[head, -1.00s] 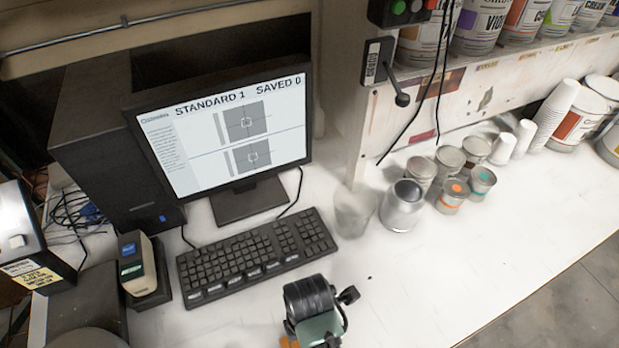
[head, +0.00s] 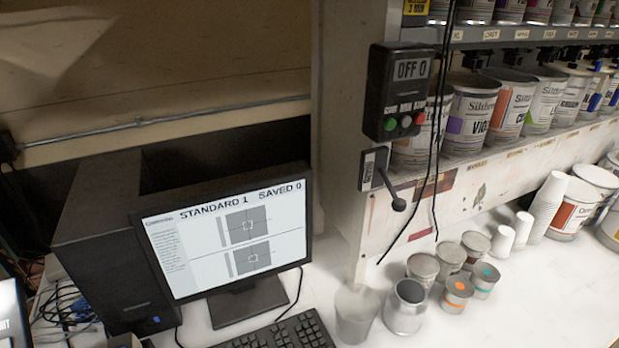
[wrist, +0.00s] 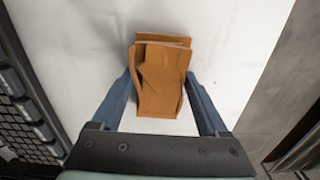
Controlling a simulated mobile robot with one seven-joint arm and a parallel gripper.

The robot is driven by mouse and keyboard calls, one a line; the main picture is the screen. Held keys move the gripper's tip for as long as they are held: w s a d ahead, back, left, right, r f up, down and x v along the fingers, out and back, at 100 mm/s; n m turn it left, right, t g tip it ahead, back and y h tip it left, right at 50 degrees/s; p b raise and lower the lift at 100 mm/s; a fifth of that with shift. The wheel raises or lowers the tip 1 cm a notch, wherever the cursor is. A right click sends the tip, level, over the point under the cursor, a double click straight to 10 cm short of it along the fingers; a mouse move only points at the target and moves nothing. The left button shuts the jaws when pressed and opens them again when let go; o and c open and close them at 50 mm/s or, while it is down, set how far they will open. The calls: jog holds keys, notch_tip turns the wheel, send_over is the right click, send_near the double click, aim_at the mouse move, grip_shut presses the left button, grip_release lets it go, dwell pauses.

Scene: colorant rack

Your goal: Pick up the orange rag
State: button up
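The orange rag (wrist: 161,80) is a folded orange-brown cloth, seen in the wrist view. It lies over the white bench top (wrist: 90,40). My gripper (wrist: 160,80) is open, with one blue-grey finger on each side of the rag. A narrow strip of white shows between the rag and each finger lower down; near the tips I cannot tell whether they touch it. The head view shows neither the rag nor my gripper.
A keyboard (head: 285,335) and monitor (head: 230,240) stand on the bench. A clear cup (head: 356,315), a metal can (head: 406,308) and small tins (head: 458,290) stand to their right. In the wrist view, the keyboard (wrist: 25,110) is left and the bench edge (wrist: 262,75) right.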

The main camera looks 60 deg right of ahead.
jog(key=c, duration=0.5)
jog(key=shift+r, duration=0.15)
notch_tip(320, 180, up, 10)
jog(key=shift+f+b, duration=0.1)
jog(key=shift+b, duration=0.55)
jog(key=o, duration=0.7)
jog(key=c, duration=0.6)
